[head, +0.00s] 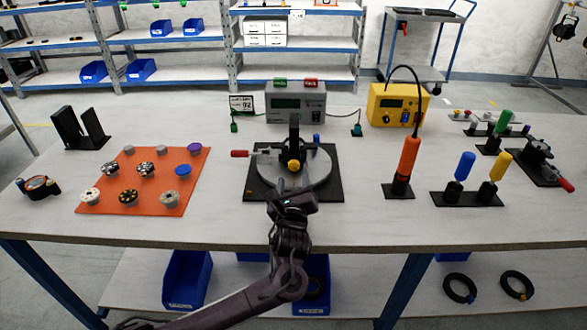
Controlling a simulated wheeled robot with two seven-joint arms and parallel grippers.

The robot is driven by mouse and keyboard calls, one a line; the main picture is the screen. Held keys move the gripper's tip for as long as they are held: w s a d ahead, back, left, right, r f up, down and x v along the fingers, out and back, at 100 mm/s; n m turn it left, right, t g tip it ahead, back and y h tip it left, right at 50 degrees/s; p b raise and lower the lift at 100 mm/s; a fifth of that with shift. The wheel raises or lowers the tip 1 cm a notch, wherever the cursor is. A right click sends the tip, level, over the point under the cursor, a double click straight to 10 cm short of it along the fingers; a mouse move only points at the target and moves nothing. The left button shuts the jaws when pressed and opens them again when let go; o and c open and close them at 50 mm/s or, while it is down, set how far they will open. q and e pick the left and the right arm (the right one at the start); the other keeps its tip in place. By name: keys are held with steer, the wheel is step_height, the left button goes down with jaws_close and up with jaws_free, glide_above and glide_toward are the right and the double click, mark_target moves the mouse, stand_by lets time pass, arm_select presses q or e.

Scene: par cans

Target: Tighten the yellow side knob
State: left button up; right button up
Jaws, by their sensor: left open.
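The yellow side knob (294,166) sits low on the front of a black upright post (294,135). The post stands at a round grey plate (318,168) on a black square base (258,187), in the middle of the table. My left gripper (292,184) reaches in from the front, just below the knob in the picture. It is open and nothing shows in it. I cannot tell whether its fingertips touch the knob. The gripper hides the front middle of the base. My right gripper is not in view.
A red-handled lever (240,154) sticks out left of the plate. An orange mat (105,178) with several round parts lies left. A grey meter box (296,103) and a yellow supply unit (398,104) stand behind. An orange tool (408,160) stands in a holder right.

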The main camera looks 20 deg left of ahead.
mark_target(294, 167)
arm_select(q)
steer(key=x, duration=0.5)
steer(key=shift+f, duration=0.1)
steer(key=c, duration=1)
